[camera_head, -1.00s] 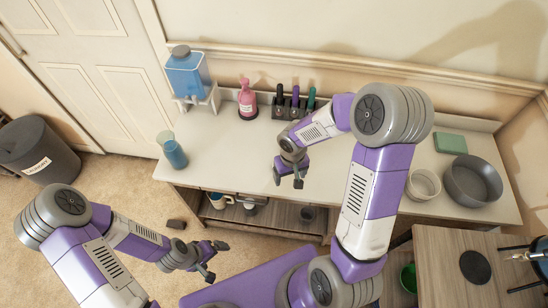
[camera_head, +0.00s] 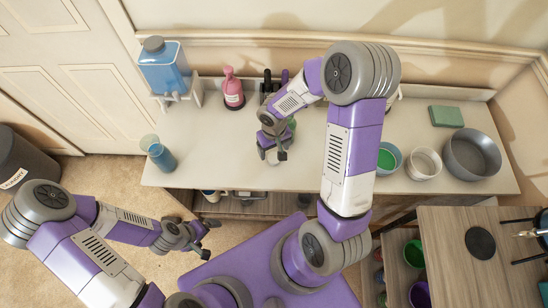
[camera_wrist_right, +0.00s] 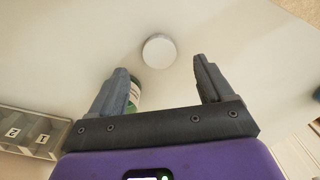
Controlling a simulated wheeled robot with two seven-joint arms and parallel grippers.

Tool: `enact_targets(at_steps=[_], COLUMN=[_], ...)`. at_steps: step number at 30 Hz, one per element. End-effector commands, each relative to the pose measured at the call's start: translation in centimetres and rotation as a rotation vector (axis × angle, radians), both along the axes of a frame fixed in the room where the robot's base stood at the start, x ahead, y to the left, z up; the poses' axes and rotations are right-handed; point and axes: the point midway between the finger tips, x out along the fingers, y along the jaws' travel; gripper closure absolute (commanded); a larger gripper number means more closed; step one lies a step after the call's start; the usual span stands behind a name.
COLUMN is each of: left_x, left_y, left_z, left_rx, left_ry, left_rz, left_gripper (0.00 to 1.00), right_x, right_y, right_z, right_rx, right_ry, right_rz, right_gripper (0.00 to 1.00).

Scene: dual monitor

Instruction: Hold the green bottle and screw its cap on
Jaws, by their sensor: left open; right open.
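A round white cap (camera_wrist_right: 159,50) lies on the white counter in the right wrist view, ahead of and between the fingertips, apart from them. A green bottle with a pale label (camera_wrist_right: 134,95) shows beside the left-hand finger, which partly hides it. In the head view a bit of the green bottle (camera_head: 291,124) shows just behind my right gripper (camera_head: 272,154); the rest is hidden by it. My right gripper is open and empty above the counter. My left gripper (camera_head: 205,238) is open and empty, low in front of the counter.
The counter (camera_head: 215,150) also holds a blue dispenser (camera_head: 164,68), a pink bottle (camera_head: 233,90), a blue cup (camera_head: 162,157), a green-filled bowl (camera_head: 387,158), a white bowl (camera_head: 424,163), a grey pan (camera_head: 472,154) and a green box (camera_head: 446,116). My right arm hides part of the counter's middle.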

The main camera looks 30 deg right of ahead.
Motion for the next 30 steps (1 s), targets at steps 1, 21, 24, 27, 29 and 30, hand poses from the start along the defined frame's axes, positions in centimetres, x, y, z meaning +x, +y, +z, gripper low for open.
enact_targets(at_steps=[1, 21, 24, 27, 29, 30], left_x=[0.0, 0.0, 0.0, 0.0, 0.0, 0.0], left_y=[0.0, 0.0, 0.0, 0.0, 0.0, 0.0], left_z=[0.0, -1.7, -1.7, -1.6, -1.6, -1.6], left_rx=[0.000, 0.000, 0.000, 0.000, 0.000, 0.000], left_ry=[0.000, 0.000, 0.000, 0.000, 0.000, 0.000], left_rz=[0.000, 0.000, 0.000, 0.000, 0.000, 0.000], left_gripper=[0.04, 0.04, 0.04, 0.04, 0.04, 0.04], right_x=[0.0, 0.2, 0.2, 0.2, 0.2, 0.2], right_y=[0.0, -0.1, -0.1, -0.1, -0.1, -0.1], right_z=[-0.1, -5.3, -5.2, -5.2, -5.2, -5.2], right_rx=[0.000, 0.001, 0.001, 0.001, 0.001, 0.001], right_ry=[-0.001, -0.002, -0.002, -0.002, -0.002, -0.002], right_rz=[0.000, 0.002, 0.001, 0.001, 0.001, 0.001], right_gripper=[0.20, 0.20, 0.20, 0.20, 0.20, 0.20])
